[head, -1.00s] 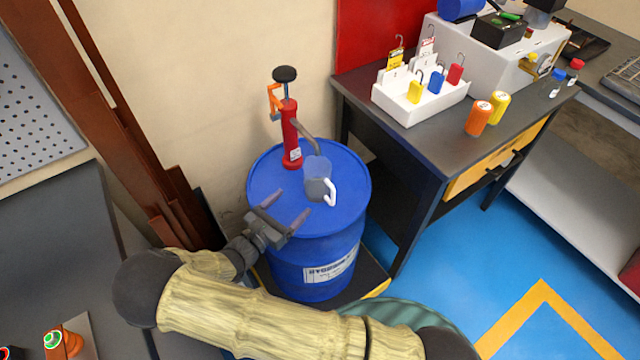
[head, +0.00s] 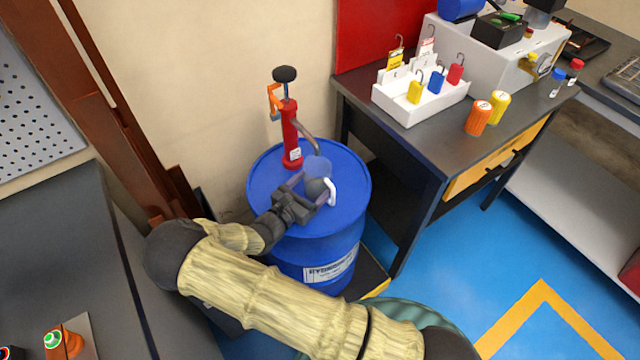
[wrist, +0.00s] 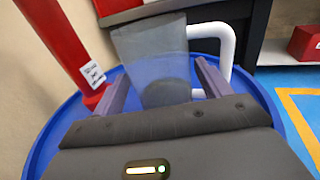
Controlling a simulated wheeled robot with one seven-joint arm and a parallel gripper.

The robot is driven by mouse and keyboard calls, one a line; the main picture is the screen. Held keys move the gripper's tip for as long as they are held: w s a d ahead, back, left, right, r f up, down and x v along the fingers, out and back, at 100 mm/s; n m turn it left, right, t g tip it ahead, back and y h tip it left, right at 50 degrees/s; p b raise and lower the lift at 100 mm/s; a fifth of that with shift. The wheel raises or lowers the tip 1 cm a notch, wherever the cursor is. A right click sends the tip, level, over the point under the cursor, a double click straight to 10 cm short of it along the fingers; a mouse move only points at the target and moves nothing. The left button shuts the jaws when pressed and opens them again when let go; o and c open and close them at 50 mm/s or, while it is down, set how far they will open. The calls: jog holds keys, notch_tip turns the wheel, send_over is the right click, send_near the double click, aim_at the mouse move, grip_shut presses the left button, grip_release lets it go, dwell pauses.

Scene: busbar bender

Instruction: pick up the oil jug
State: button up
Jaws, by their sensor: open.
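The oil jug (head: 317,172) is a translucent grey-blue vessel with a white handle on its right side. It stands upright on the blue drum (head: 262,185), below the spout of the red pump (head: 291,135). My gripper (head: 311,188) is open, with its fingers reaching along either side of the jug. In the wrist view the jug (wrist: 153,60) stands between the two finger tips, and the white handle is beyond the right finger. Dark contents show low in the jug. Whether the fingers touch it I cannot tell.
The red pump also rises close at the left in the wrist view (wrist: 62,45). A dark workbench (head: 440,135) with a white padlock tray (head: 420,105) and orange and yellow containers stands to the right. Brown metal bars (head: 110,110) lean against the wall at left.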

aim_at(309, 180)
jog(key=shift+x, duration=1.1)
jog(key=c, duration=1)
jog(key=shift+o, duration=0.2)
jog(key=shift+r, duration=0.2)
jog(key=shift+r, duration=1.45)
jog(key=shift+s+a+r, duration=0.1)
jog(key=shift+s+r, duration=0.05)
jog(key=v, duration=1.7)
jog(key=shift+s+a, duration=0.2)
jog(key=shift+s, duration=0.1)
